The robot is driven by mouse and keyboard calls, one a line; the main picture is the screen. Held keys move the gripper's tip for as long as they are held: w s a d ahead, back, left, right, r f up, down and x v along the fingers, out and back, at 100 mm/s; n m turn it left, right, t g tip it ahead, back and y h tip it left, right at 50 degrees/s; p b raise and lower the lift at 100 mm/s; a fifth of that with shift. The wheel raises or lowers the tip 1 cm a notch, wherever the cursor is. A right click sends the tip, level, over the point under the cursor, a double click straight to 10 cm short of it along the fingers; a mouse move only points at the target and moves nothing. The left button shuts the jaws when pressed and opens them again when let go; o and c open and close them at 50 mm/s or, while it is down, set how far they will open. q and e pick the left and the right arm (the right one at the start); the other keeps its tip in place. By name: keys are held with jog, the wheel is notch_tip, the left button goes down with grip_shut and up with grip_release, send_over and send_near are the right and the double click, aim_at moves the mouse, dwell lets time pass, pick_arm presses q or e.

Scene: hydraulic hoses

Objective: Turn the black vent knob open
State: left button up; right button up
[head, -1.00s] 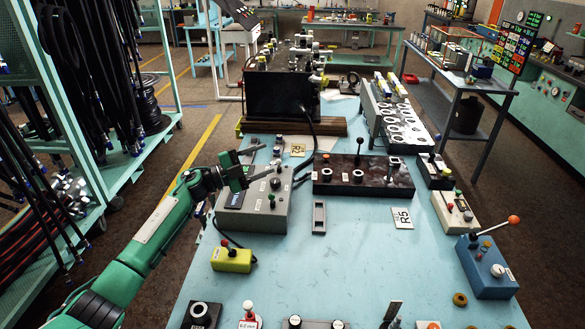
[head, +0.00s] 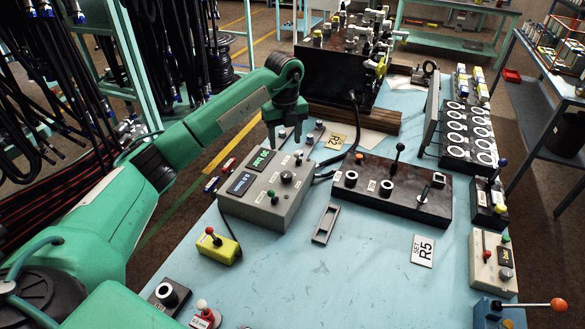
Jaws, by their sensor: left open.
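A grey control box (head: 290,213) with two lit displays (head: 250,170) stands on the blue table. A round black knob (head: 287,177), which looks like the vent knob, sits on its top face, with a small green button (head: 271,193) nearby. My left gripper (head: 285,139) is open and empty, its fingers pointing down above the far side of the box. It is apart from the knob, beyond it in the picture. I cannot read the knob's setting. My right gripper is not in view.
A black panel with a lever (head: 397,170) stands right of the box. A yellow button box (head: 222,250) is at its near left. A hose rig with a black panel (head: 330,75) stands behind.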

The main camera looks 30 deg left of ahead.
aim_at(287, 174)
pick_arm(q)
notch_tip(287, 174, down, 11)
jog(key=p, duration=0.4)
jog(key=shift+d, duration=0.1)
jog(key=shift+f, duration=0.75)
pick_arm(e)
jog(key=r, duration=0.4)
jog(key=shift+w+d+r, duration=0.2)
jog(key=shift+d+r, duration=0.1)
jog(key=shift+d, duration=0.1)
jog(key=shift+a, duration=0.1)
pick_arm(q)
jog(key=c, duration=1)
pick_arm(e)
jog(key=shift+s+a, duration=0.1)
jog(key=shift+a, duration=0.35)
pick_arm(q)
jog(key=shift+o, duration=0.2)
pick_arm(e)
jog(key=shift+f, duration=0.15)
